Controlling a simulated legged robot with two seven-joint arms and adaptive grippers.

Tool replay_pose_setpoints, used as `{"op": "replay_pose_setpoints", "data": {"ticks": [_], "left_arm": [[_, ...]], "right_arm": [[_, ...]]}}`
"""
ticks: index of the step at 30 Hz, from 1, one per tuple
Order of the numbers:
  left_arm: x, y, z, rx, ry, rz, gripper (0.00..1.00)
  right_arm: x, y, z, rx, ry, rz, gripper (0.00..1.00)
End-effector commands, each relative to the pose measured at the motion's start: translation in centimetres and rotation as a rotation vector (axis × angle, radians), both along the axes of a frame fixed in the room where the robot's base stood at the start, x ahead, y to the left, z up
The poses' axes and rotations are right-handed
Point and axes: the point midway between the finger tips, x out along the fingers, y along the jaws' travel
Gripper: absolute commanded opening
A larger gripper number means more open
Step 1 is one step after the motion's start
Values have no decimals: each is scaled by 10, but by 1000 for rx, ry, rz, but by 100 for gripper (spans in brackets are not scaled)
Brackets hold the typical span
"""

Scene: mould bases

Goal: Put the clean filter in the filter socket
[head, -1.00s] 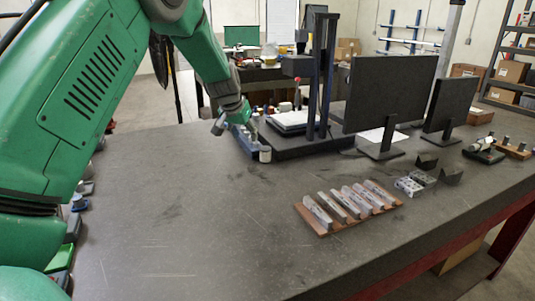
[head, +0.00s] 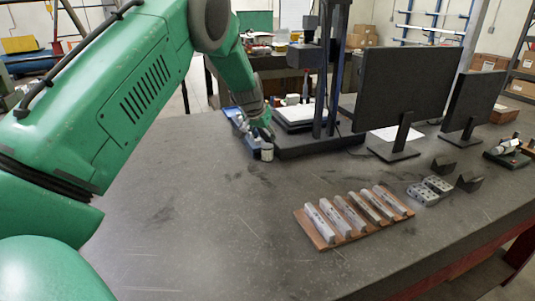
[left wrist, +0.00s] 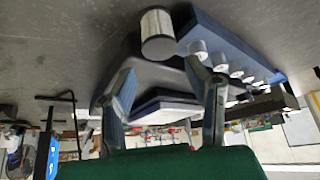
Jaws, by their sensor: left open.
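A pale cylinder with dark end caps, which looks like a filter (head: 267,153), stands on the grey workbench at the near end of a blue rack (head: 237,119). In the left wrist view the filter (left wrist: 158,34) is at the top, just beyond the fingertips. The blue rack (left wrist: 222,42) lies to its right there, with several pale cylinders along it. My left gripper (head: 261,130) is open and empty, close behind the filter; its spread fingers (left wrist: 160,74) show in the left wrist view. I cannot make out which part is the filter socket. My right gripper is out of view.
A dark stand (head: 324,85) with a column is right of the rack. Two monitors (head: 405,90) stand further right. A wooden board (head: 318,230) with several metal bars lies in front, near grey blocks (head: 430,192). The bench's left front is clear.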

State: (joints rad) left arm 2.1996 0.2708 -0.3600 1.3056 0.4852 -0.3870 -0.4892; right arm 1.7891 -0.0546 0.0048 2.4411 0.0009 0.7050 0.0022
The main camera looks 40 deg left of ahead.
Motion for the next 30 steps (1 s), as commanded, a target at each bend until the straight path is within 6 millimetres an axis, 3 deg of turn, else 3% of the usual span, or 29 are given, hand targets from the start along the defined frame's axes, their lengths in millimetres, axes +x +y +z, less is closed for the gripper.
{"op": "replay_pose_setpoints", "data": {"ticks": [5,15,24,25,27,30], "left_arm": [[3,3,-10,-2,-2,0,44],[20,11,-53,-2,0,0,44],[22,10,-56,-2,-2,0,44],[22,10,-56,-2,-2,0,37],[22,10,-56,-2,-2,0,12],[22,10,-55,-2,-3,0,5]], "right_arm": [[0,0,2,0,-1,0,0],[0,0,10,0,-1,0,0],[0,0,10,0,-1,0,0],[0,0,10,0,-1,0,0],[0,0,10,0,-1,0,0],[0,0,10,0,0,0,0]]}}
